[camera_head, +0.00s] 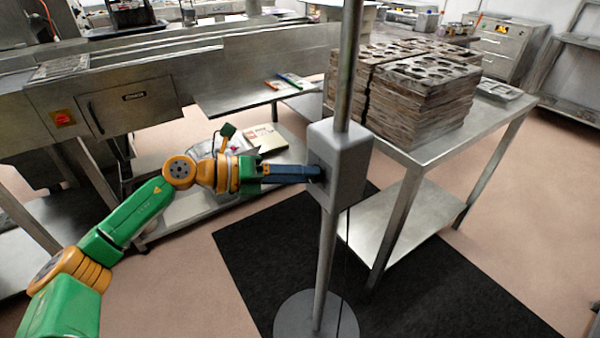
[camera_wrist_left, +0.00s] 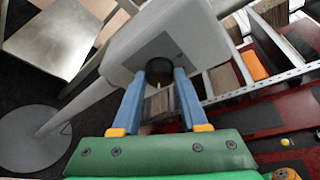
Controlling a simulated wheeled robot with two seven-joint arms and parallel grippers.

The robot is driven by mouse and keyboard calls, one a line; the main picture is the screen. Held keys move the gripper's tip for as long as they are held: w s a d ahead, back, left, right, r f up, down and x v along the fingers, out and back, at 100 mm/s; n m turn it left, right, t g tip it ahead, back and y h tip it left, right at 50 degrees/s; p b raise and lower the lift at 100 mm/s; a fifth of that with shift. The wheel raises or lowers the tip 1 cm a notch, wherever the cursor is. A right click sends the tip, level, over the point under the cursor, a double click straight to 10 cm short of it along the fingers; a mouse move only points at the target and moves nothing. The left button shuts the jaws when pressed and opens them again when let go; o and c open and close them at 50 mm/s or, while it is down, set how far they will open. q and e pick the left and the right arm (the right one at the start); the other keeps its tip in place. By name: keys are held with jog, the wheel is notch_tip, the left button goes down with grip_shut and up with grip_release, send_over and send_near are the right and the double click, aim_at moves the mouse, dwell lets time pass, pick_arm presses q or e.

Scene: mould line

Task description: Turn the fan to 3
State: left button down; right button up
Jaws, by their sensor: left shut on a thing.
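The fan shows as a grey control box (camera_head: 343,165) on a metal pole (camera_head: 327,255) with a round grey base (camera_head: 315,318); its head is out of view. In the left wrist view the box (camera_wrist_left: 170,38) has a dark round knob (camera_wrist_left: 159,70) on its near face. My left gripper (camera_head: 316,173) reaches the box from the left. In the left wrist view its two blue fingers (camera_wrist_left: 158,85) sit on either side of the knob, shut on it. Any numbers around the knob cannot be read. My right gripper is not in view.
A steel table (camera_head: 432,151) with stacked moulds (camera_head: 420,100) stands right behind the pole. A steel counter (camera_head: 130,95) with a lower shelf runs along the left. A black mat (camera_head: 255,245) lies on the floor under the fan.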

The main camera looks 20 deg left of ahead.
pick_arm(q)
jog(key=shift+f, duration=0.15)
jog(key=shift+c, duration=2.2)
grip_release()
jog(key=b+v, duration=0.3)
jog(key=v, duration=0.4)
